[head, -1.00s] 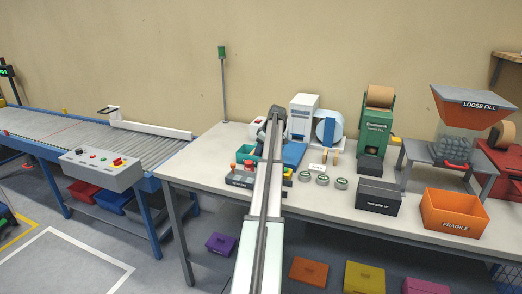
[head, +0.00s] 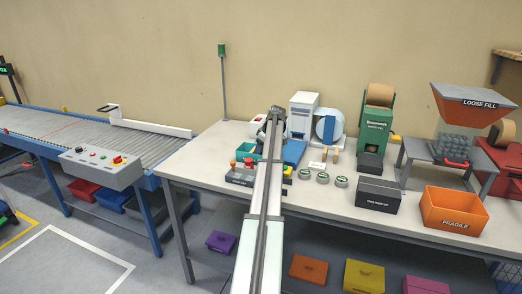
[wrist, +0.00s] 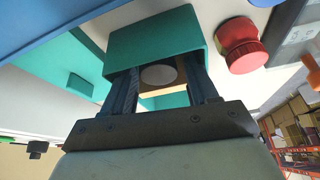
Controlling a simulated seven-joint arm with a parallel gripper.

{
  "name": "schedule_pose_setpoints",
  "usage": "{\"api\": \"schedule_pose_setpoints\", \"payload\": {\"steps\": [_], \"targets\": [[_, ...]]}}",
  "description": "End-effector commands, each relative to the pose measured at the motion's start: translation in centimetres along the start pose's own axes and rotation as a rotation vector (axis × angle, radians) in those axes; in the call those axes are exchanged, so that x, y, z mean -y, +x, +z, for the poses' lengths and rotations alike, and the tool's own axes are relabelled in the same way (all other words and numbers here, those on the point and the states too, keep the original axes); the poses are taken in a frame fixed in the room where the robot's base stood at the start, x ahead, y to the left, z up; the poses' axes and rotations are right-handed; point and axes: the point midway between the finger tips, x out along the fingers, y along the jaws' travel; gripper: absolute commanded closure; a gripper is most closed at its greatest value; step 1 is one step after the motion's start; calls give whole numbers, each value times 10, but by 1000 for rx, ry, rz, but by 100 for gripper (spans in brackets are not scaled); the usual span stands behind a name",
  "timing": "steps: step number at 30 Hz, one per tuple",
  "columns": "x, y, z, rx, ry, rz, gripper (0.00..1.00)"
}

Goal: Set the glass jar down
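My gripper (wrist: 160,85) points up the wrist view, its two fingers apart. A teal, box-like piece (wrist: 155,38) covers the fingertips. A pale round disc (wrist: 158,75) on a tan surface shows between the fingers. I cannot tell whether this disc is part of the glass jar, or whether the fingers press on anything. No clear glass is visible in either view. In the head view my arm hides the gripper, which lies near the back of the packing table (head: 205,163).
A red round knob (wrist: 241,44) is close right of the gripper. Several tape rolls (head: 323,178), a dark box (head: 377,195) and an orange bin (head: 454,211) stand to the right.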

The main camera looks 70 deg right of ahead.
Motion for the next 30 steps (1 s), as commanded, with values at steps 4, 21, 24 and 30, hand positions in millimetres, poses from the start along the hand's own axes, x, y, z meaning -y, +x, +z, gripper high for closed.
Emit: {"api": "schedule_pose_setpoints", "payload": {"steps": [4, 21, 24, 30], "targets": [[0, 0, 0, 0, 0, 0, 42], [-1, -76, -5, -1, 0, 2, 42], [-1, -93, -5, -1, 0, 1, 42], [-1, -120, -4, 0, 0, 1, 42]]}}
